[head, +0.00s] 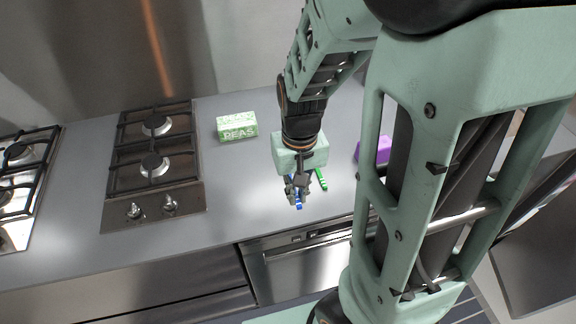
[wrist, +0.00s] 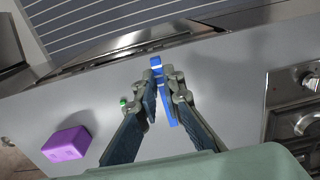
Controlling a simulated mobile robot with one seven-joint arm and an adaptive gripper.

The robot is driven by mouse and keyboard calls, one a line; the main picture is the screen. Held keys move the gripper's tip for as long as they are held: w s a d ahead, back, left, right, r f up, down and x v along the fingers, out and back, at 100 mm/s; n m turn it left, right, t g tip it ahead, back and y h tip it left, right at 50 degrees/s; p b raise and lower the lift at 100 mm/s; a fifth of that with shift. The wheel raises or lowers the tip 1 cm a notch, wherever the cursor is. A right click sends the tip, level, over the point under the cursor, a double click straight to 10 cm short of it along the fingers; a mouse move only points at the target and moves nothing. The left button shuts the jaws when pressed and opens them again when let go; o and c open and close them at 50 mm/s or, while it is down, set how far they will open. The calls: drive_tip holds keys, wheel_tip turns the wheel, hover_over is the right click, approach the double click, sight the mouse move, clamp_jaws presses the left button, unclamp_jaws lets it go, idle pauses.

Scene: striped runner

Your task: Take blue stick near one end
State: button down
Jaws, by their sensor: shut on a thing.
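The blue stick (wrist: 156,62) lies between the fingertips of my gripper (wrist: 163,82) in the wrist view, with one end sticking out past them. A pale band shows near that end. In the head view the blue stick (head: 298,205) shows just below my gripper (head: 297,188), over the grey counter near its front edge. The fingers are shut on the stick. Much of the stick is hidden by the fingers, and I cannot tell whether it touches the counter.
A green stick (head: 321,180) lies close to the right of my gripper. A purple block (head: 382,150) is farther right, partly behind my arm. A green PEAS box (head: 237,127) stands behind to the left. A gas hob (head: 187,198) is at left. The counter between is clear.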

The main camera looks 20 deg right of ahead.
drive_tip(key=shift+s+r, duration=0.25)
drive_tip(key=shift+s, duration=0.2)
drive_tip(key=shift+s+r, duration=0.1)
drive_tip(key=shift+r, duration=2.85)
